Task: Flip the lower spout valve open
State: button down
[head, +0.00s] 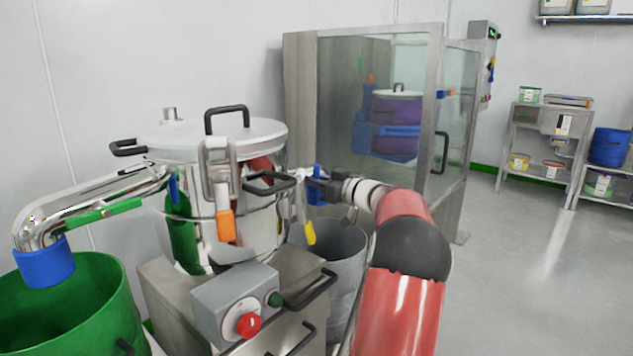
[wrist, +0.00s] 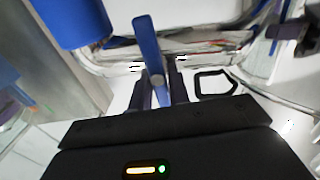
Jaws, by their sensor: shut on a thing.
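In the wrist view, a blue valve lever (wrist: 148,45) stands up between the two fingers of my gripper (wrist: 157,88). The gripper is shut on it. A chrome spout pipe (wrist: 205,48) runs behind the lever, and a blue collar (wrist: 72,22) shows at upper left. In the head view, my red arm reaches to the right side of the steel vessel (head: 200,235). Blue parts (head: 317,187) show by the arm's end there, but the fingers and their grip are not clear. I cannot tell the valve's exact setting.
A chrome spout (head: 75,200) with a blue end (head: 45,263) hangs over a green bin (head: 70,310) at left. A grey bin (head: 335,245) stands under my arm. A control box (head: 235,305) is in front. A glass booth (head: 375,100) stands behind; floor is clear at right.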

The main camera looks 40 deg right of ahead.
jog(key=n, duration=0.4)
jog(key=shift+a+f+n, duration=0.1)
jog(key=shift+a+n, duration=0.15)
jog(key=shift+n, duration=0.05)
jog(key=shift+a+f+n+b, duration=0.1)
jog(key=shift+f+n+b, duration=0.1)
jog(key=shift+n+b, duration=1.55)
jog(key=shift+a+f+n+b, duration=0.15)
jog(key=shift+n+b, duration=0.65)
jog(key=shift+n, duration=1.85)
jog(key=shift+f+n+b, duration=0.2)
jog(key=shift+n+b, duration=1.1)
jog(key=shift+n, duration=0.9)
jog(key=c, duration=1.3)
grip_release()
jog(key=shift+c, duration=0.2)
jog(key=shift+s, duration=0.15)
